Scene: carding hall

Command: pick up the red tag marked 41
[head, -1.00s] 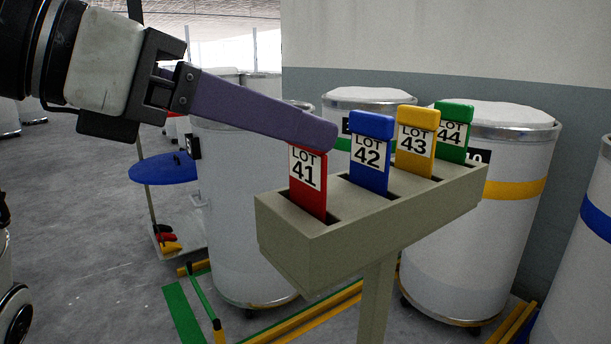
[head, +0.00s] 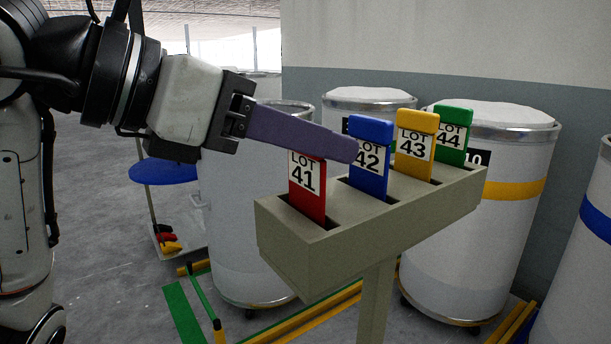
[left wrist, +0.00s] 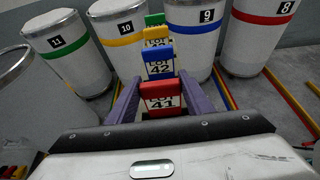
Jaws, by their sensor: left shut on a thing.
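The red tag marked 41 (head: 309,190) stands upright in the nearest slot of the beige rack (head: 300,250). In the left wrist view the red tag (left wrist: 160,90) sits between the two purple fingers. My left gripper (head: 345,150) comes in from the left and is shut on the red tag's upper part. Its near finger hides the tag's top in the head view, and its tip reaches in front of the blue tag 42 (head: 370,182). I cannot tell whether it touches the blue tag. My right gripper is not in view.
The yellow tag 43 (head: 415,150) and green tag 44 (head: 453,145) stand behind the blue one in the rack. Large white cans (head: 480,230) stand close behind. A blue round plate (head: 165,171) is at the left. Grey floor is open there.

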